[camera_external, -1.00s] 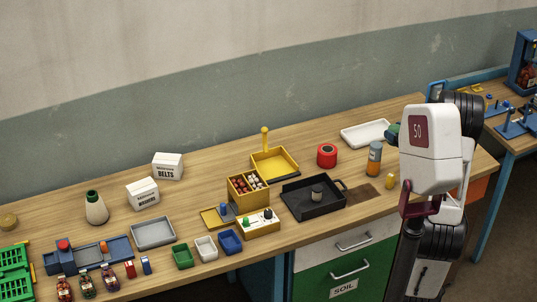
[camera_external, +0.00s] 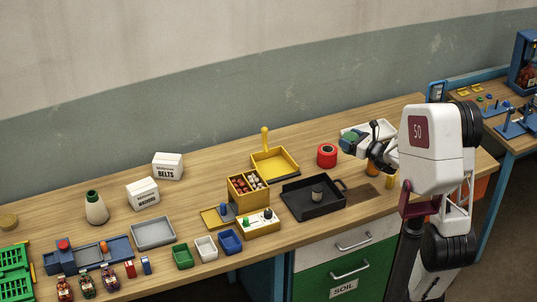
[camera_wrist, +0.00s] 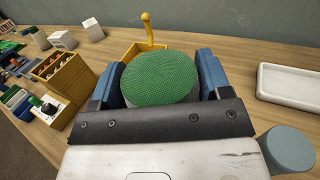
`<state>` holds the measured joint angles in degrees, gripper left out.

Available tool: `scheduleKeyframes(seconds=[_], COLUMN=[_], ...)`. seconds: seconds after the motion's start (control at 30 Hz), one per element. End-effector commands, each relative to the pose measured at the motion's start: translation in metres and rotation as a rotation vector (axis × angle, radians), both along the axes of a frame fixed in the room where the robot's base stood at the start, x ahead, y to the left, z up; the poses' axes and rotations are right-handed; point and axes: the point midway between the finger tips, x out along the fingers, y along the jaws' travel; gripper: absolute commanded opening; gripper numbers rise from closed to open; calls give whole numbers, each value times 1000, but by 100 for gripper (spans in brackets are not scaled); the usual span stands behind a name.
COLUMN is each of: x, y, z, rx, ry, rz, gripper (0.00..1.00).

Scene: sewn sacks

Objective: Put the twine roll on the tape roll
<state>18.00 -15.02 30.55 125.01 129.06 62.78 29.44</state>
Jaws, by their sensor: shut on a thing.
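The twine roll (camera_wrist: 160,78) is a green, textured round roll. It sits between the blue fingers of my gripper (camera_wrist: 160,88) in the wrist view. In the external view my gripper (camera_external: 354,142) holds the roll (camera_external: 347,141) above the bench, right of the tape roll. The tape roll (camera_external: 327,154) is red with a dark centre and lies flat on the bench, apart from the twine roll. I cannot see the tape roll in the wrist view; the held roll blocks part of that view.
A can (camera_external: 373,168) stands just below my gripper; its grey top (camera_wrist: 288,146) shows at the wrist view's lower right. A white tray (camera_external: 382,130) lies behind. The yellow dustpan (camera_external: 290,163) and black tray (camera_external: 290,207) are left of and in front of the tape roll.

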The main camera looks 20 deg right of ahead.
Motion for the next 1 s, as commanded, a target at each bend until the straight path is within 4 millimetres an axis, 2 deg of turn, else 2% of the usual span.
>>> scheduleKeyframes(seconds=[0.1,0.33,0.4,0.63,0.8,1.0], x=[-1,-2,-2,-2,-2,-2], y=[18,40,39,39,39,39], z=[0,-1,-14,-42,-50,-51], rx=[1,0,3,1,1,2], ry=[0,4,8,6,4,3], rz=[13,27,25,25,24,24], gripper=[43,43,43,43,43,43])
